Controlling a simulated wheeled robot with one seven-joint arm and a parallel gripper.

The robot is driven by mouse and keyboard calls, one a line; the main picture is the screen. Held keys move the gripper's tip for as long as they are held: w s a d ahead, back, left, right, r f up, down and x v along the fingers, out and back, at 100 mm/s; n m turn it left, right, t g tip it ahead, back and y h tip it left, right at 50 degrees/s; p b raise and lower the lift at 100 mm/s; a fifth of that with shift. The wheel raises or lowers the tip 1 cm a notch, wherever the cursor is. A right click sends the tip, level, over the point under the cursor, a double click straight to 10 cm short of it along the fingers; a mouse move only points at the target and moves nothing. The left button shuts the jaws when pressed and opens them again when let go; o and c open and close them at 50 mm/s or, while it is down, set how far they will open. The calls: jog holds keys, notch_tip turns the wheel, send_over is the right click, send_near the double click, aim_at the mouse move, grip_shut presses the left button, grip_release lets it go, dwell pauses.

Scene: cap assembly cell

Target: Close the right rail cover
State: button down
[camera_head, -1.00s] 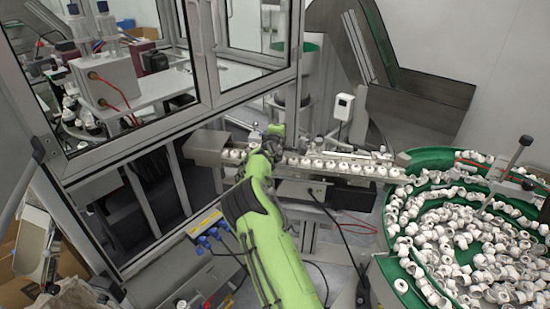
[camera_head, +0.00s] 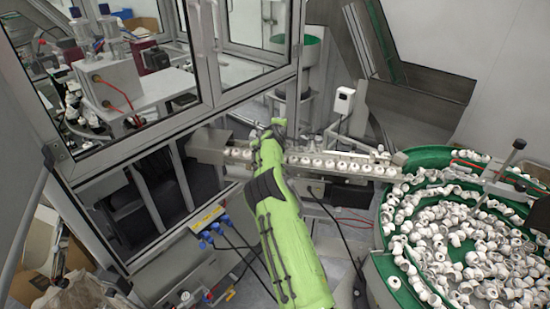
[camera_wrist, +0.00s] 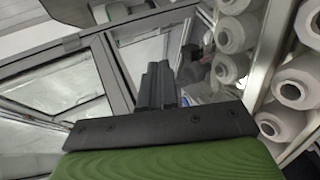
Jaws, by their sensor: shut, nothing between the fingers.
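The metal rail (camera_head: 310,168) runs across the middle of the head view, with a row of white caps in it. At its left end is a grey metal housing (camera_head: 207,146). I cannot make out the right rail cover clearly in either view. My green arm reaches up to the rail and hides part of it. My gripper (camera_head: 270,128) is at the rail's far side, small and partly hidden. In the wrist view, my gripper (camera_wrist: 158,72) shows its dark fingers together with nothing between them. Large white caps (camera_wrist: 235,35) in the rail lie to their right.
A framed glass enclosure (camera_head: 150,150) stands left of my arm, close to the rail. A green bowl feeder (camera_head: 385,240) full of white caps is at the right. A small white box (camera_head: 343,100) stands behind the rail. Cables hang below it.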

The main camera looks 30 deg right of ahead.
dwell(0.3)
jog(key=b+v, duration=0.4)
jog(key=v, duration=1.1)
jog(key=shift+s+a, duration=0.2)
jog(key=shift+a, duration=0.1)
jog(key=shift+r, duration=0.1)
